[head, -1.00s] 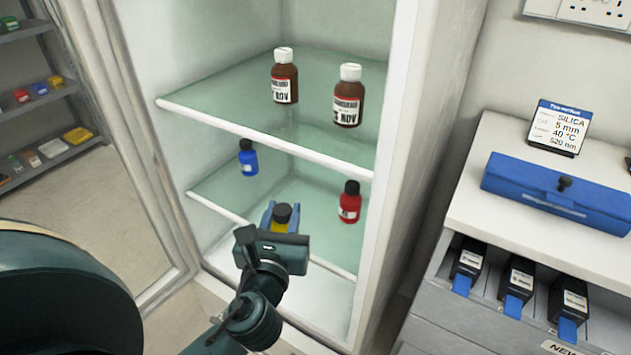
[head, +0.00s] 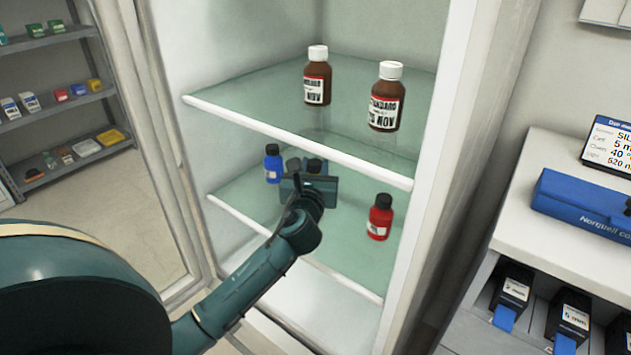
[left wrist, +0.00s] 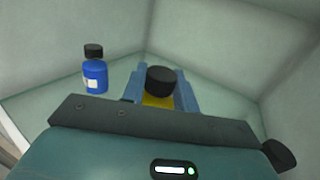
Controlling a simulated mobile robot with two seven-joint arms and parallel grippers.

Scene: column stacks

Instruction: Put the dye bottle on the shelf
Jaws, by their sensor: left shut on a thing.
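My left gripper (head: 312,168) is inside the cabinet, over the lower glass shelf (head: 238,192) and between a blue bottle (head: 272,165) and a red bottle (head: 380,217). In the left wrist view its blue fingers are shut on a yellow bottle with a black cap (left wrist: 161,82), which looks upright. In the head view the gripper body hides most of this bottle. I cannot tell whether its base touches the shelf. The blue bottle also stands to the left in the left wrist view (left wrist: 95,76). My right gripper is not in view.
Two brown bottles with white caps (head: 317,80) (head: 385,98) stand on the upper shelf (head: 230,92), whose white front edge is above my gripper. The cabinet's side wall (head: 432,150) is to the right. A counter with a blue case (head: 580,207) stands further right.

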